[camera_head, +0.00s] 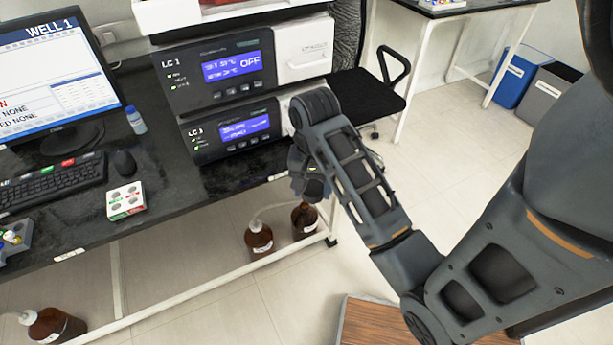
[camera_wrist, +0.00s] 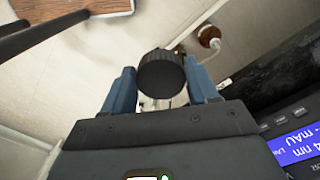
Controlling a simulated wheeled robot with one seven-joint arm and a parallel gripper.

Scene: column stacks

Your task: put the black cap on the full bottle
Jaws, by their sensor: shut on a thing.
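My gripper (camera_head: 308,182) hangs past the right end of the black bench, in front of the lower LC unit. In the wrist view its two blue fingers (camera_wrist: 161,88) are shut on a round black ribbed cap (camera_wrist: 161,72). The cap does not show clearly in the head view. Below the bench stand two brown bottles, one on the left (camera_head: 258,238) and one on the right (camera_head: 304,217), the right one below my gripper. A third brown bottle (camera_head: 52,326) is at the lower left. I cannot tell which bottle is full. A brown bottle (camera_wrist: 208,34) also shows in the wrist view.
Two stacked LC units, upper (camera_head: 215,75) and lower (camera_head: 230,130), stand close behind my gripper. The bench (camera_head: 165,205) holds a monitor (camera_head: 62,75), keyboard, mouse and small white-capped tray (camera_head: 125,200). A white rail (camera_head: 200,292) runs before the brown bottles. Tubing meets the left bottle.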

